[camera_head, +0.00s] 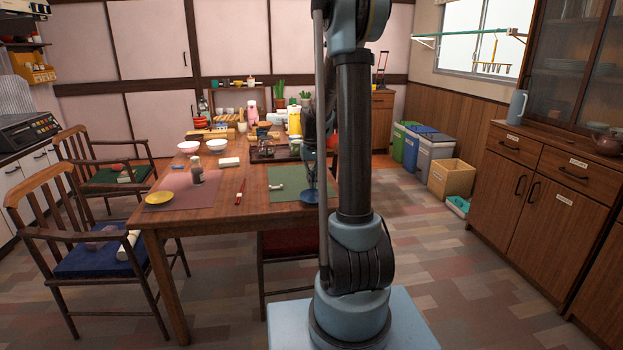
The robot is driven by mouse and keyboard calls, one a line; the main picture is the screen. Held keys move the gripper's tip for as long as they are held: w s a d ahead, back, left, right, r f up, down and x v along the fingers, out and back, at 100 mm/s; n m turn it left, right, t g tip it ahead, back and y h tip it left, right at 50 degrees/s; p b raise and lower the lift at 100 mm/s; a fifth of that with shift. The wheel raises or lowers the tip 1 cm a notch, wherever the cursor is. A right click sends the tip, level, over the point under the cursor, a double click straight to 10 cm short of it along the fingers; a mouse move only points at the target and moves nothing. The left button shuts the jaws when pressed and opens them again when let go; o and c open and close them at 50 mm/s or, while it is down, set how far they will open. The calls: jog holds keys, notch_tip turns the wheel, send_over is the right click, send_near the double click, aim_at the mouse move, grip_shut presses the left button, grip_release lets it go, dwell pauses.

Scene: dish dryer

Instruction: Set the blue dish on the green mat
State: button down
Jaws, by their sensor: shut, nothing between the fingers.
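The green mat (284,194) lies on the near right part of the wooden table. The blue dish (309,197) appears to lie flat at the right front part of the mat. My arm hides its right side and the mat's right edge. My gripper (311,184) points down just above the dish, partly hidden behind my arm. It is shut and empty; whether it touches the dish I cannot tell.
A small white object (276,187) lies on the mat. Bowls, bottles and a dark tray (262,156) crowd the table's back. Chairs stand left.

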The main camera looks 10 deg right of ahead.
jog(key=shift+s, duration=0.65)
jog(key=shift+f, duration=0.8)
jog(key=shift+w, duration=0.1)
jog(key=w, duration=1.1)
jog(key=shift+w, duration=0.3)
jog(key=shift+r, duration=0.8)
jog(key=w, duration=1.2)
